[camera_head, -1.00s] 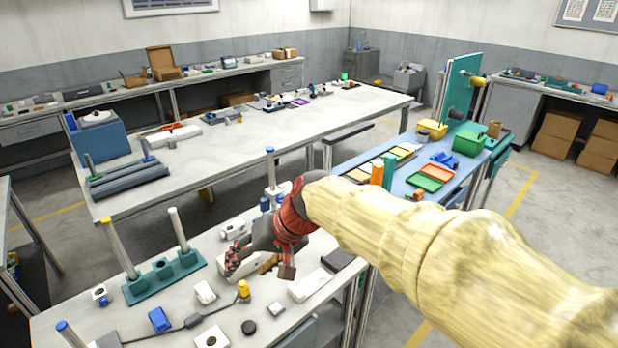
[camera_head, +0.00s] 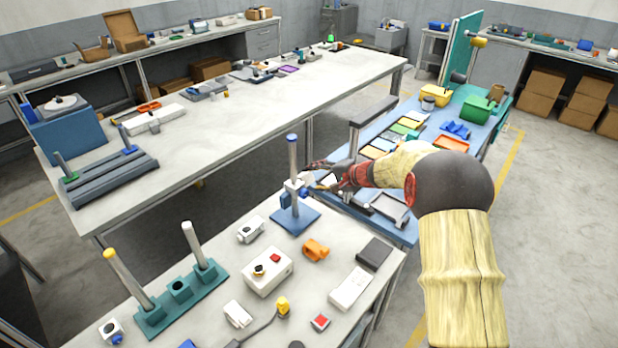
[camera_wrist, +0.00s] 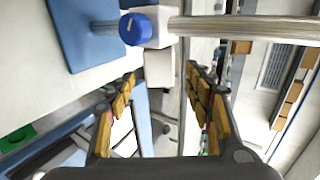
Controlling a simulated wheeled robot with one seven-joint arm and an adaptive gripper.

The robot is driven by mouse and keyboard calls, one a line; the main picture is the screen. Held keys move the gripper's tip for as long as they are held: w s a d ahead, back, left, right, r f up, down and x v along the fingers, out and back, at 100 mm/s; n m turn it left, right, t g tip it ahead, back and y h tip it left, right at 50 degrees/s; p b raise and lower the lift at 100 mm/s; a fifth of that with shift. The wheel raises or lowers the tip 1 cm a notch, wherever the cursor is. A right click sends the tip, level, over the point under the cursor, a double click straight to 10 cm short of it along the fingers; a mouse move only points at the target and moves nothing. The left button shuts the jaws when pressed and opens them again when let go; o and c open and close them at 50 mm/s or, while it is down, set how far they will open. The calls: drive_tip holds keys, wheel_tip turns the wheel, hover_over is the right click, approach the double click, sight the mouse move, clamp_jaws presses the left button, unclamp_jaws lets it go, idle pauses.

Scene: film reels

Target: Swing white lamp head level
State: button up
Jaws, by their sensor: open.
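A silver post (camera_head: 293,157) stands upright on a blue base (camera_head: 296,217) at the back right of the near bench. A white clamp with a blue knob (camera_wrist: 136,28) sits partway up the post. A white block (camera_wrist: 160,67), apparently the lamp head, juts from the clamp toward my gripper in the wrist view. Its exact tilt cannot be told. My gripper (camera_head: 312,177) is just right of the post, at about the clamp's height. In the wrist view its open fingers (camera_wrist: 160,88) lie on either side of the white block's line, with nothing visibly gripped.
The near bench (camera_head: 220,335) also holds a white box with a red button (camera_head: 268,271), an orange part (camera_head: 315,249) and a teal stand with posts (camera_head: 181,297). A blue bench (camera_head: 400,228) with trays lies under my arm. The long white table (camera_head: 220,140) is behind.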

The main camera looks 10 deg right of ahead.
sight(309, 179)
drive_tip(key=b+x, duration=0.1)
drive_tip(key=x, duration=0.5)
drive_tip(key=shift+f, duration=0.1)
drive_tip(key=shift+s, duration=0.1)
drive_tip(key=shift+c, duration=1.4)
drive_tip(key=c, duration=0.9)
